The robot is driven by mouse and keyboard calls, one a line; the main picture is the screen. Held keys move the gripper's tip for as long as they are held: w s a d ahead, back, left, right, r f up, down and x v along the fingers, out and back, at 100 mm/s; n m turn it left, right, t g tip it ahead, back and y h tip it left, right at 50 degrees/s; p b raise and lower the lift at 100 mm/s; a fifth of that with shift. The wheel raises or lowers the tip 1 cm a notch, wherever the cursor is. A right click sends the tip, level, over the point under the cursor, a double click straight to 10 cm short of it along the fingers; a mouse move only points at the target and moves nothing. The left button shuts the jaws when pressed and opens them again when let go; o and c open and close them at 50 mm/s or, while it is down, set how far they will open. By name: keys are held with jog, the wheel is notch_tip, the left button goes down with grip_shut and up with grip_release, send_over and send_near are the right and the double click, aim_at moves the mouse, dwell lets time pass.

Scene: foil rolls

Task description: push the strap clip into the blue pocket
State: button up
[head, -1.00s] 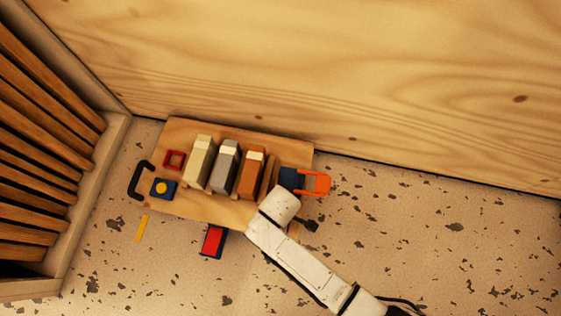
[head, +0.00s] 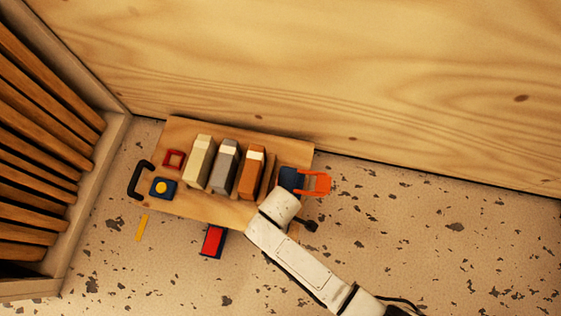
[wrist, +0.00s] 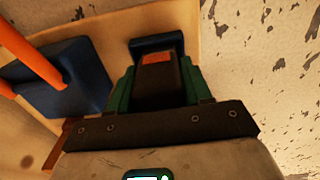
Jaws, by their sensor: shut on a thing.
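My gripper (wrist: 157,78), with green fingers, is shut on the dark strap clip (wrist: 158,66), which has an orange-red patch on its front end. The blue pocket (wrist: 156,42) shows just beyond the clip, near the board's edge in the wrist view. The clip's front end overlaps the pocket's near side in the picture; I cannot tell how far it is inside or whether they touch. In the head view, my white arm covers the fingers and the clip, and I cannot make out the pocket there.
A blue block with orange bars (head: 318,183) sits close beside the gripper. Orange (head: 249,176), grey (head: 224,166) and cream (head: 197,162) blocks stand on the wooden board (head: 215,209). A red and blue piece (head: 213,241) lies at its front edge. Speckled floor is free to the right.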

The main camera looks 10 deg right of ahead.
jog(key=shift+f, duration=0.2)
jog(key=o, duration=1.2)
jog(key=shift+c, duration=0.2)
jog(key=shift+r, duration=0.1)
notch_tip(320, 180, up, 8)
jog(key=p, duration=0.8)
jog(key=shift+p, duration=0.3)
